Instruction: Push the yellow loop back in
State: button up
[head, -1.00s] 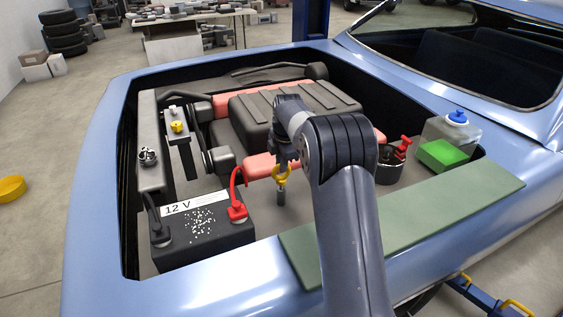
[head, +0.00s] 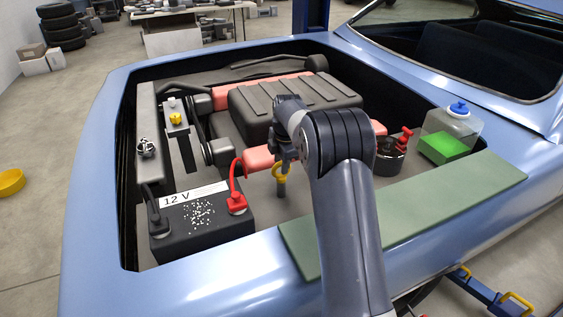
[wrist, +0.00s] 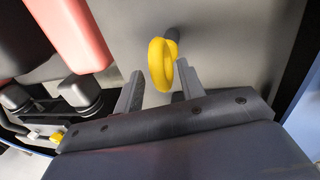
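The yellow loop (head: 279,174) stands upright on a dark stem in the engine bay, just right of the battery's red terminal. In the wrist view the yellow loop (wrist: 158,66) lies between and slightly beyond the fingertips. My gripper (wrist: 161,76) is open, with one finger on each side of the loop and a visible gap to the left finger. I cannot tell whether the right finger touches it. In the head view my gripper (head: 284,158) hangs right above the loop and hides part of its top.
The black 12 V battery (head: 203,228) with its red cable stands close left of the loop. A black engine cover (head: 290,108) and red parts lie behind. A dark round reservoir (head: 389,158) and a green-filled tank (head: 447,140) are at right. A green mat (head: 420,212) covers the fender.

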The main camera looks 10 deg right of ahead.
notch_tip(320, 180, up, 10)
jog(key=s, duration=0.2)
jog(key=shift+d+r, duration=0.25)
jog(key=f, duration=0.3)
jog(key=w+f, duration=0.1)
jog(key=f, duration=0.3)
jog(key=w+f, duration=0.1)
jog(key=f, duration=0.2)
jog(key=shift+a+f, duration=0.25)
jog(key=shift+f, duration=0.05)
notch_tip(320, 180, up, 2)
jog(key=shift+r+p, duration=0.15)
jog(key=shift+p, duration=0.4)
jog(key=shift+r, duration=0.35)
